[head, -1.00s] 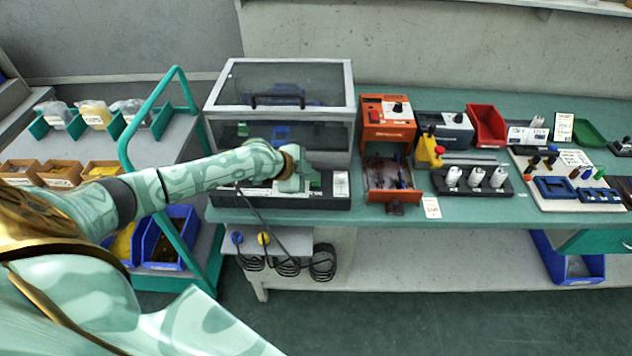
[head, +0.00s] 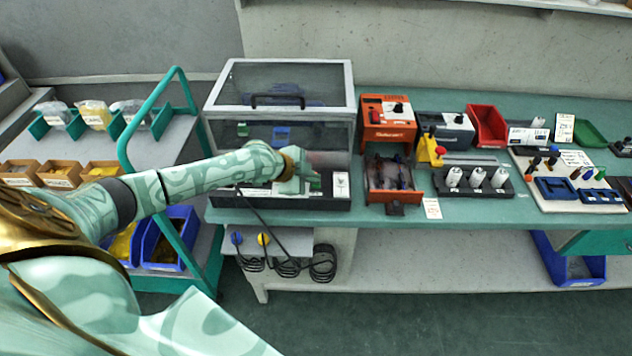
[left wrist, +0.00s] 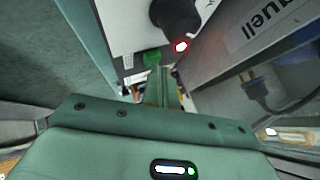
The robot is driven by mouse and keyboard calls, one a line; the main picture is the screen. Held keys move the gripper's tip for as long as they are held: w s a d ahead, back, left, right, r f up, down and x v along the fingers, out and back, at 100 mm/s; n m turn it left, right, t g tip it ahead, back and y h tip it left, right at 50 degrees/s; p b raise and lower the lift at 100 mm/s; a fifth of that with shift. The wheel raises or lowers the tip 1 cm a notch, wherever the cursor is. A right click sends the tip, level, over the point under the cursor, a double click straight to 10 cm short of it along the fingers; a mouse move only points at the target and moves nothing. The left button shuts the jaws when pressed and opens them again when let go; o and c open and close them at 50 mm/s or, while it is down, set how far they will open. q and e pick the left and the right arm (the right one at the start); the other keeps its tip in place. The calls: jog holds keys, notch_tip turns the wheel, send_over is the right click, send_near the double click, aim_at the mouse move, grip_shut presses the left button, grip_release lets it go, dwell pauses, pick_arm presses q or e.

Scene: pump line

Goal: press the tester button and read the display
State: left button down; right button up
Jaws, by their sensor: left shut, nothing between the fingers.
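The likely tester is a clear-covered, grey-framed box (head: 222,100) at the left end of the bench, with a dark base and labelled front strip. My left gripper (head: 304,183) is shut and empty at the right part of that front, close to a small green part; contact cannot be told. In the left wrist view, the shut fingers (left wrist: 163,88) point toward a green button-like part (left wrist: 152,58). Beside it is a black knob (left wrist: 174,16) with a red lit spot (left wrist: 181,46). I cannot make out a display reading. My right gripper is not in view.
An orange unit (head: 388,135) with an open drawer stands right of the box. A green-framed trolley (head: 184,230) with bins stands left. Coiled cables (head: 286,264) hang below the bench front. A white label card (head: 341,184) is right of the gripper.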

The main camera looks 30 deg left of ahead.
aim_at(312, 185)
pick_arm(q)
jog(key=shift+r+p, duration=0.55)
jog(key=shift+r, duration=0.25)
notch_tip(312, 185, up, 5)
jog(key=p, duration=0.4)
jog(key=shift+r, duration=0.1)
dwell(0.4)
